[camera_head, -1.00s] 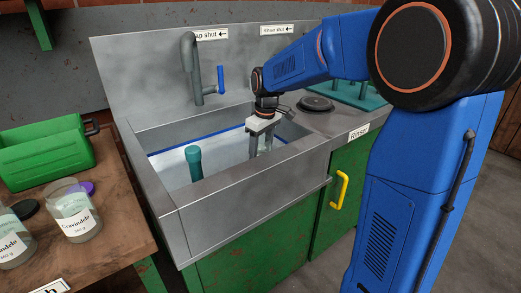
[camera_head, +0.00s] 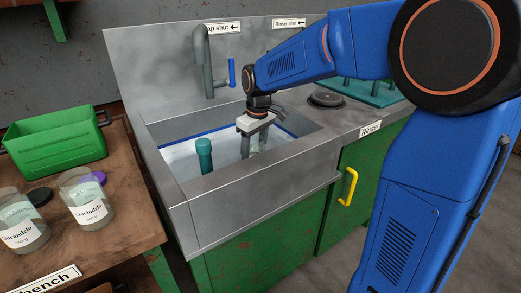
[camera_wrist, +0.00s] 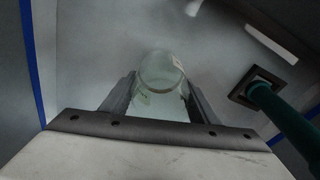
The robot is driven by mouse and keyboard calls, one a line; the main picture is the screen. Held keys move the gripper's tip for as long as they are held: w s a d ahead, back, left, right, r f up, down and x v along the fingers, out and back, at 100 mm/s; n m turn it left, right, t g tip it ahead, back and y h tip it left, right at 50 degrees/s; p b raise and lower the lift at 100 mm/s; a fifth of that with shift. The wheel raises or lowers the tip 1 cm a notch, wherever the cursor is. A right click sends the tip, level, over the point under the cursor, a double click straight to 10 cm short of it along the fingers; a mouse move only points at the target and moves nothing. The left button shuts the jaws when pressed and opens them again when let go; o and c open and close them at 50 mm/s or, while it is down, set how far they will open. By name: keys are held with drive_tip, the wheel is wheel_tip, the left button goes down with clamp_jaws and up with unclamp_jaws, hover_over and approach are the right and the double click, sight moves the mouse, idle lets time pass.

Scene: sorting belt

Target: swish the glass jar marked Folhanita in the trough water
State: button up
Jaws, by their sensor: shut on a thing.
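My gripper (camera_head: 254,142) reaches down into the steel trough (camera_head: 246,196) at its right part. In the wrist view my gripper (camera_wrist: 158,98) is shut on a clear glass jar (camera_wrist: 160,72), with one finger on each side of it. A bit of pale label shows on the jar's right side, but no name can be read. In the head view the jar (camera_head: 257,148) is mostly hidden by the fingers and the trough's front wall. Pale water fills the trough, with a blue line along its edge. How deep the jar sits in it I cannot tell.
A teal standpipe (camera_head: 205,157) stands in the trough left of my gripper. A grey tap (camera_head: 205,60) with a blue lever rises behind. Two labelled jars (camera_head: 88,207) (camera_head: 20,225) and a green crate (camera_head: 55,145) stand on the left bench. A black lid (camera_head: 326,99) lies on the right ledge.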

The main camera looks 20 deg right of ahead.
drive_tip(key=shift+s+a, duration=0.2)
drive_tip(key=shift+a, duration=0.4)
drive_tip(key=shift+w+d, duration=0.4)
drive_tip(key=shift+d, duration=0.85)
drive_tip(key=shift+w+d, duration=0.45)
drive_tip(key=shift+d, duration=0.85)
drive_tip(key=shift+w+d, duration=0.4)
drive_tip(key=shift+d, duration=0.85)
drive_tip(key=shift+s+a, duration=0.4)
drive_tip(key=shift+a, duration=0.85)
drive_tip(key=shift+s+a, duration=0.45)
drive_tip(key=shift+a, duration=0.85)
drive_tip(key=shift+s+a, duration=0.4)
drive_tip(key=shift+a, duration=0.85)
drive_tip(key=shift+w+d, duration=0.4)
drive_tip(key=shift+d, duration=0.9)
drive_tip(key=shift+w+d, duration=0.45)
drive_tip(key=shift+d, duration=0.8)
drive_tip(key=shift+w+d, duration=0.4)
drive_tip(key=shift+d, duration=0.9)
